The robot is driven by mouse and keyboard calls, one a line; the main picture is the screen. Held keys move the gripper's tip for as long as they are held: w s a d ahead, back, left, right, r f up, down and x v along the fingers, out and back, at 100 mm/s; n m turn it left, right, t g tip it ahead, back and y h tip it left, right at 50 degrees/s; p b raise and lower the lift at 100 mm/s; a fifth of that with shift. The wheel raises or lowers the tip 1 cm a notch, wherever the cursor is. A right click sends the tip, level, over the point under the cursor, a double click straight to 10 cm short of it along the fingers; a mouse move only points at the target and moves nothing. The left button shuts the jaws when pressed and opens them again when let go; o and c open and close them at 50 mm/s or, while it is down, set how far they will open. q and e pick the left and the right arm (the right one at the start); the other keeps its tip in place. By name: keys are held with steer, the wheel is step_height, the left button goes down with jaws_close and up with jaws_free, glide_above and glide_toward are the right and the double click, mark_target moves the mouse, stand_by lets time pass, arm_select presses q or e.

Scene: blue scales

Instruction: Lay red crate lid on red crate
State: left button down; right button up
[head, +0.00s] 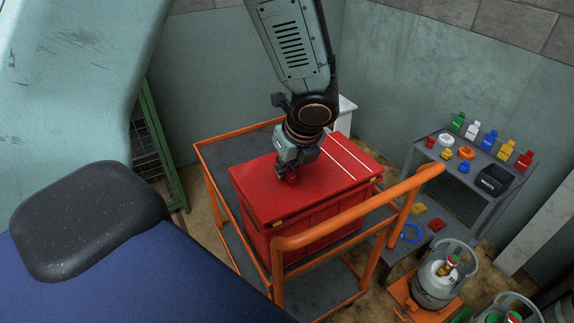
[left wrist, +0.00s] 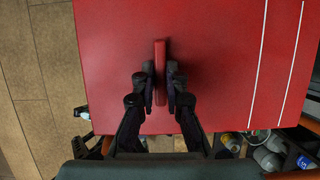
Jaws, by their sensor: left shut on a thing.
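The red crate (head: 312,226) stands on the cart with orange rails. The red crate lid (head: 265,191), flat with two white stripes, lies over its top and looks level; from here I cannot tell whether it touches the rim all round. It fills much of the left wrist view (left wrist: 215,50). My left gripper (head: 290,172) is above the lid. In the left wrist view its fingers (left wrist: 160,88) are shut on the lid's upright red handle (left wrist: 160,60). The crate's inside is hidden under the lid. My right gripper is not in view.
The orange-railed cart (head: 345,217) surrounds the crate, with a rail close in front. A grey shelf (head: 447,178) with coloured bottles and a black bin (head: 491,181) stands right. A gas cylinder (head: 441,277) stands at lower right. Walls close off the back.

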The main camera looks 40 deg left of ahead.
arm_select(q)
steer(key=c, duration=1.3)
jaws_free()
steer(key=shift+r, duration=0.2)
steer(key=shift+r+p, duration=3.9)
steer(key=shift+p, duration=0.15)
steer(key=shift+f, duration=0.1)
